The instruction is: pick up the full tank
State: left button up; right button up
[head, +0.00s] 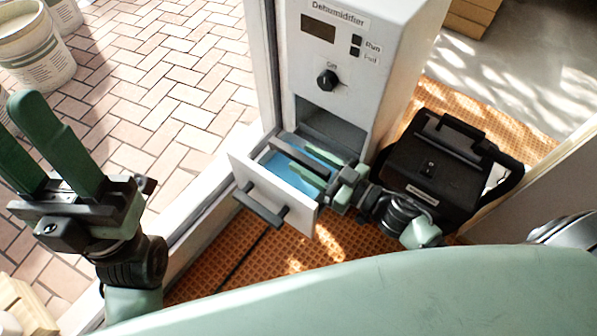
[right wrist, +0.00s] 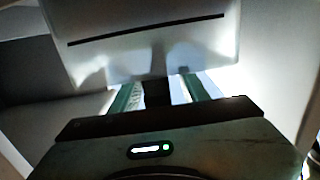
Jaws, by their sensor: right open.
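The white tank (head: 262,184) is slid out like a drawer from the front of the dehumidifier (head: 340,95). Blue water shows inside it, a dark bar (head: 296,161) crosses its top, and a dark handle is on its front. My right gripper (head: 312,166) is at the tank's top from the right, fingers apart over the bar. In the right wrist view a dark strip (right wrist: 157,92) shows between the green fingers; whether they touch it I cannot tell. My left gripper (head: 62,150) is open and empty at the left, away from the tank.
A black case (head: 432,165) stands right of the dehumidifier, close to my right arm. White buckets (head: 35,55) stand at the far left on brick paving. A pale sill (head: 205,205) runs beside the orange mat (head: 215,262). Open paving lies beyond the sill.

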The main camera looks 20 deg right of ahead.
jog(key=shift+w+a, duration=0.35)
jog(key=shift+w, duration=0.1)
grip_shut()
dwell(1.1)
jog(key=shift+r, duration=0.15)
